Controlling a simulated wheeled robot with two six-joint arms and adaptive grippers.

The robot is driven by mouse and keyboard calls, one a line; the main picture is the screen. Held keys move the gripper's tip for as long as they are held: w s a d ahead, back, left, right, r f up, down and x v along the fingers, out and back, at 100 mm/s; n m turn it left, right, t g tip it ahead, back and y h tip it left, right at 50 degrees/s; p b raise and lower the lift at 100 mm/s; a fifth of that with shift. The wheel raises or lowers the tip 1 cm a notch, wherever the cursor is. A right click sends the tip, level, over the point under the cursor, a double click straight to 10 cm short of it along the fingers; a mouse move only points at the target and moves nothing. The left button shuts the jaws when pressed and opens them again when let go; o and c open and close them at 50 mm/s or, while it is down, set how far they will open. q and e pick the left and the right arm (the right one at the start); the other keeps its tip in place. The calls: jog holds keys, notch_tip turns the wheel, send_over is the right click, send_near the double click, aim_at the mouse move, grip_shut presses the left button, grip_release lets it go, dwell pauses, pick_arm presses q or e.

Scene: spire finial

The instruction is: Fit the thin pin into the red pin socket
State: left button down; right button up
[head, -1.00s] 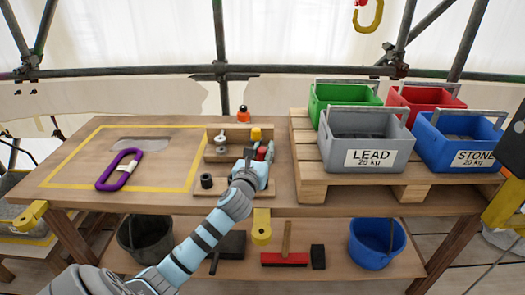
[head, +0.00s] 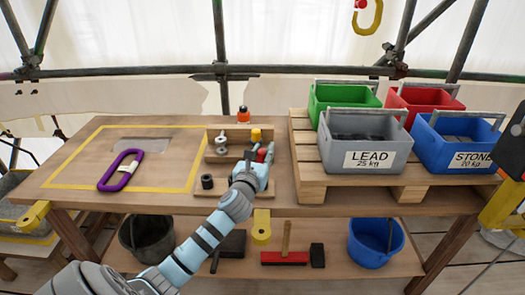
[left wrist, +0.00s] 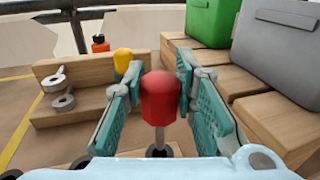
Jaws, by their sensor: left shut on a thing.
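The thin pin has a rounded red head (left wrist: 160,96) and a narrow grey metal shank (left wrist: 158,138). In the left wrist view it stands roughly upright between the two teal finger pads of my left gripper (left wrist: 160,100). In the head view the left gripper (head: 261,158) is over the right end of the wooden rack, with the red head (head: 262,155) at its fingers. The gripper is shut on the pin.
A yellow-topped piece (head: 255,134) and grey ring pieces (head: 221,146) stand on the wooden rack. A black ring (head: 207,181) is in front. A purple link (head: 121,170) lies left. A grey LEAD crate (head: 364,140) stands on the pallet at right.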

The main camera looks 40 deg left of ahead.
dwell(0.5)
pick_arm(q)
jog(key=shift+p, duration=0.35)
jog(key=shift+f+b, duration=1.8)
jog(key=shift+f, duration=0.7)
jog(key=c, duration=1.2)
grip_release()
jog(key=v, duration=1.2)
